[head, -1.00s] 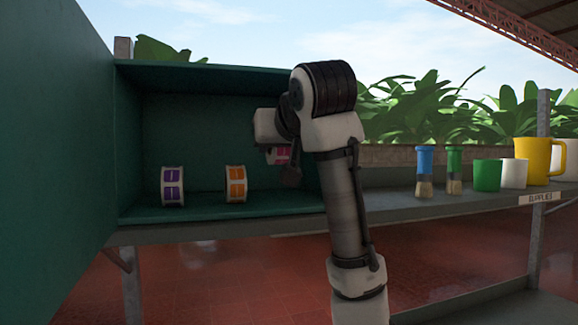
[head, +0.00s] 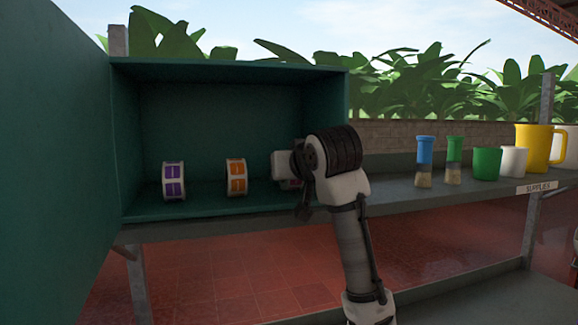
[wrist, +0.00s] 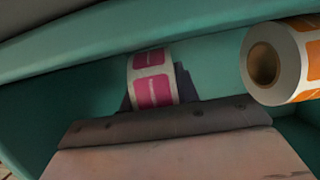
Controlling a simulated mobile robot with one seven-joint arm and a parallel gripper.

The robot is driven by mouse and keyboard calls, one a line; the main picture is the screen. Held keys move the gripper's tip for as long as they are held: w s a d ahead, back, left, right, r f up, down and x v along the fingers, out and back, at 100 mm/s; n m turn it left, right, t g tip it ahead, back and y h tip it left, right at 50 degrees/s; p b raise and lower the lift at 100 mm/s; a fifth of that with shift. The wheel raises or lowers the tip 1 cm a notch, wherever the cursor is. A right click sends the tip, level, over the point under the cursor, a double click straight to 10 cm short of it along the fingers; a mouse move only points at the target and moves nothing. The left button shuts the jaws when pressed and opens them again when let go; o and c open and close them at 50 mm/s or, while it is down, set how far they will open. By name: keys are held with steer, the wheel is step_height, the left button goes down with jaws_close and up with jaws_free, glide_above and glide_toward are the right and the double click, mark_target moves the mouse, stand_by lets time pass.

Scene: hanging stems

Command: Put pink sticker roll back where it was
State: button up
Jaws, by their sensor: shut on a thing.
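The pink sticker roll (wrist: 152,80) shows in the wrist view just beyond the dark edge of my gripper (wrist: 165,120). My gripper is shut on it, though the grip itself is largely hidden. In the head view only a small pink patch of the roll (head: 289,184) shows behind my wrist, low in the right part of the open green cabinet (head: 230,68). The orange roll (head: 236,177) stands upright to its left, and it also shows at the right of the wrist view (wrist: 290,62). Whether the pink roll touches the cabinet floor is hidden.
A purple roll (head: 174,181) stands farther left in the cabinet. The green door (head: 50,170) is open at the left. On the shelf to the right stand a blue-topped tube (head: 425,162), a green-topped tube (head: 454,161), a green cup (head: 487,164) and a yellow mug (head: 535,150).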

steer(key=shift+f, duration=0.15)
steer(key=o, duration=1.1)
steer(key=shift+r, duration=0.2)
steer(key=b+v, duration=0.5)
steer(key=v, duration=0.7)
steer(key=shift+s, duration=0.1)
